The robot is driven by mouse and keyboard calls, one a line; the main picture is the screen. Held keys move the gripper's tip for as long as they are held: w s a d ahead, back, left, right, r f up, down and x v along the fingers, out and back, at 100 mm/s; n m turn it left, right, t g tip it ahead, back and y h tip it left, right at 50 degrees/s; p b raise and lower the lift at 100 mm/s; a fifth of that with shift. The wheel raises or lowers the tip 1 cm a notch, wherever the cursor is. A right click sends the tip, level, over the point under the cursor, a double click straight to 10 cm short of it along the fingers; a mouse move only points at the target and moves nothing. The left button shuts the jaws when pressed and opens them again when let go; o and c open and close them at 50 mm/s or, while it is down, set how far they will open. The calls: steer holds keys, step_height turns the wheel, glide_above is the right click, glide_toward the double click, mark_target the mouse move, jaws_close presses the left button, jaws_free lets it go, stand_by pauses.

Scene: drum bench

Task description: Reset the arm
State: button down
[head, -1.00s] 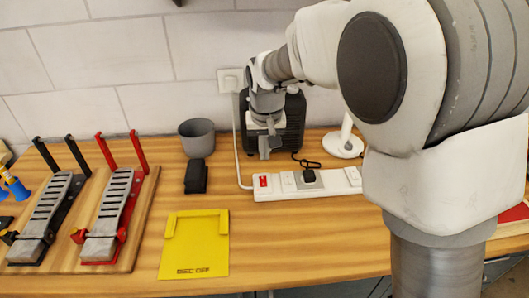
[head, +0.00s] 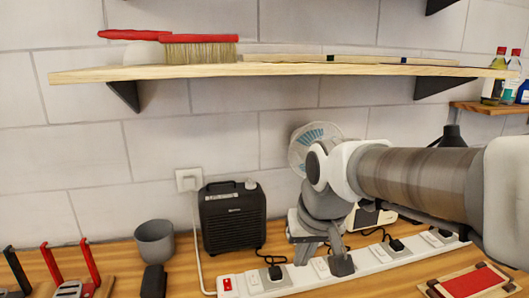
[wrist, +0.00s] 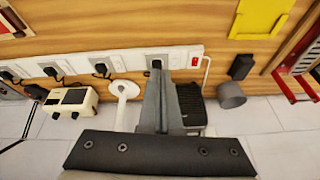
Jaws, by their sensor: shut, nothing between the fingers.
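My gripper (head: 338,258) shows in the head view low over the right part of the bench, in front of the white power strip (head: 377,257). In the wrist view my gripper (wrist: 156,72) points toward the strip, its two grey fingers together with nothing between them. The fingertips overlap the strip in that picture, near its red switch (wrist: 194,62); I cannot tell whether they touch it. My arm reaches in from the right of the head view.
A black box-shaped unit (head: 233,219) and a grey cup (head: 155,241) stand left of my gripper. A fan (head: 312,142) is behind my arm. A shelf (head: 290,70) with a red brush (head: 198,41) hangs above. Plugs (head: 396,245) sit in the strip.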

steer(key=s+d, duration=0.3)
steer(key=s, duration=0.3)
steer(key=s+d+m+t+h, duration=0.1)
steer(key=s+d, duration=0.3)
steer(key=s, duration=0.2)
steer(key=shift+s+d+f+t, duration=0.15)
steer(key=shift+s+f+t, duration=0.15)
steer(key=shift+s+f, duration=0.05)
steer(key=c, duration=1.5)
jaws_free()
steer(key=shift+c, duration=0.2)
